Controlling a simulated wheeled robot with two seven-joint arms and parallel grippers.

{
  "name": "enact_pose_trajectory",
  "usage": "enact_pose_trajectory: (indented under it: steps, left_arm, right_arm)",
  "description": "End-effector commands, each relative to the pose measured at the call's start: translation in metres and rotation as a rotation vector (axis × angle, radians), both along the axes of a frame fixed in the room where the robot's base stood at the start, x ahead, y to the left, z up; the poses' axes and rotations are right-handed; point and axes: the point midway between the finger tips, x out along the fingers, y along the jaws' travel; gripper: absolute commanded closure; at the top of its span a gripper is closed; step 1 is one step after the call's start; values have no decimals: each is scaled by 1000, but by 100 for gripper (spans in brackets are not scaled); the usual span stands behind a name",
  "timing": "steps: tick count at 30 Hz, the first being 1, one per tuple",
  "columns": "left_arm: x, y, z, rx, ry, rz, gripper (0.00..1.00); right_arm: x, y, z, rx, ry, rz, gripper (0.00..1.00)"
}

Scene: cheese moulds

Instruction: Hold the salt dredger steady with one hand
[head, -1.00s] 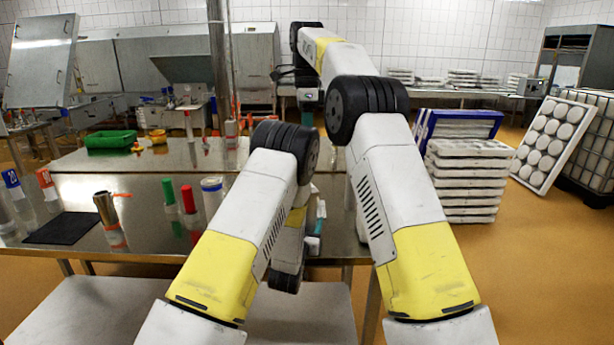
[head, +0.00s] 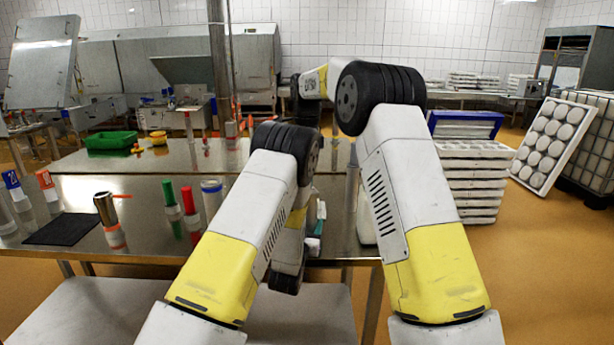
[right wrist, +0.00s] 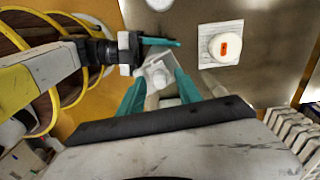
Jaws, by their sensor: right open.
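A pale, blocky object (right wrist: 157,75) with a round feature on top stands between my right gripper's teal fingers (right wrist: 158,92) in the right wrist view. The fingers are spread, one on each side; whether they touch it is unclear. I cannot tell for sure that it is the salt dredger. My left gripper (right wrist: 160,42) reaches in from the left, its teal finger just beyond that object. In the head view, teal parts of my left gripper (head: 314,245) show beside its wrist; its opening is unclear. My right gripper is hidden in the head view.
A white round tub with an orange label (right wrist: 225,46) sits on a white sheet. Stacked moulds (head: 475,180) stand right.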

Motion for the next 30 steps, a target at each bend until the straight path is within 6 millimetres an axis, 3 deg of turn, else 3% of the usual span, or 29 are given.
enact_pose_trajectory:
  steps: [4,10,30]
  left_arm:
    - [0,0,1,0,-2,0,100]
    - [0,0,1,0,-2,0,100]
    - [0,0,1,0,-2,0,100]
  right_arm:
    - [0,0,0,0,0,0,63]
    - [0,0,0,0,0,0,100]
    - [0,0,0,0,0,0,100]
